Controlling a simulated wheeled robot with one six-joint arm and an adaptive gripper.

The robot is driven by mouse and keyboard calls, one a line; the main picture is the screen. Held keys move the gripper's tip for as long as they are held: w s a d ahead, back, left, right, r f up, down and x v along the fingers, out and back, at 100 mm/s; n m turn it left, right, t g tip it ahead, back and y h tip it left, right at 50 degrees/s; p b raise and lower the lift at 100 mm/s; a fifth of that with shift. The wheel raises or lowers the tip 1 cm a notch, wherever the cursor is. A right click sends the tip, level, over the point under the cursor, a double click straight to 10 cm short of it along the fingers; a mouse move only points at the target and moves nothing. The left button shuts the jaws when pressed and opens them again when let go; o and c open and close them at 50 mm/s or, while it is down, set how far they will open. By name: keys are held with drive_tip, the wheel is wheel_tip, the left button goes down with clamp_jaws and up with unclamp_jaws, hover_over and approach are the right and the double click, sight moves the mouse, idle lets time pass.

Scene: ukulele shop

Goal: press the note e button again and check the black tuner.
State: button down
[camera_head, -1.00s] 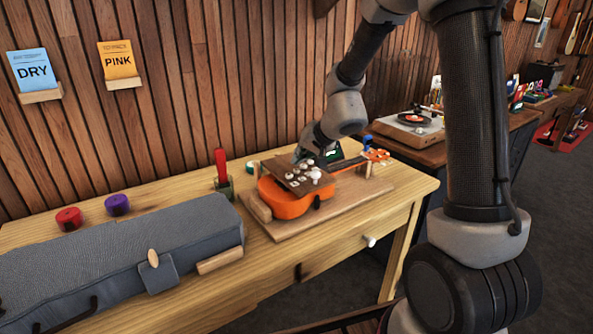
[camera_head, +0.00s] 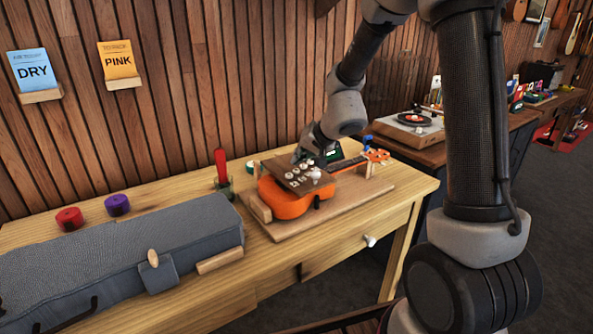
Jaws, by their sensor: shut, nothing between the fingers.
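The orange ukulele (camera_head: 287,203) lies on a wooden board (camera_head: 272,231) on the workbench. A dark brown panel with several pale round buttons (camera_head: 281,177) sits over its body. The button labels are too small to read, so I cannot tell which is note E. My gripper (camera_head: 306,162) is shut and empty, pointing down at the far side of the panel. I cannot tell whether it touches a button. The black tuner (camera_head: 333,155) stands just right of my gripper, partly hidden by it. Some green shows on its screen, but the reading is not legible.
A grey case (camera_head: 110,258) fills the bench's left front. Red (camera_head: 69,218) and purple (camera_head: 117,205) round tins stand behind it. A red-handled tool in a holder (camera_head: 222,168) stands left of the ukulele. A record player (camera_head: 408,130) is on the table behind.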

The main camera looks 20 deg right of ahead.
drive_tip(key=shift+f, duration=0.4)
drive_tip(key=shift+f, duration=0.5)
idle(0.5)
idle(0.4)
drive_tip(key=shift+r, duration=0.95)
drive_tip(key=shift+r, duration=0.1)
drive_tip(key=shift+r, duration=2.4)
drive_tip(key=shift+a, duration=0.1)
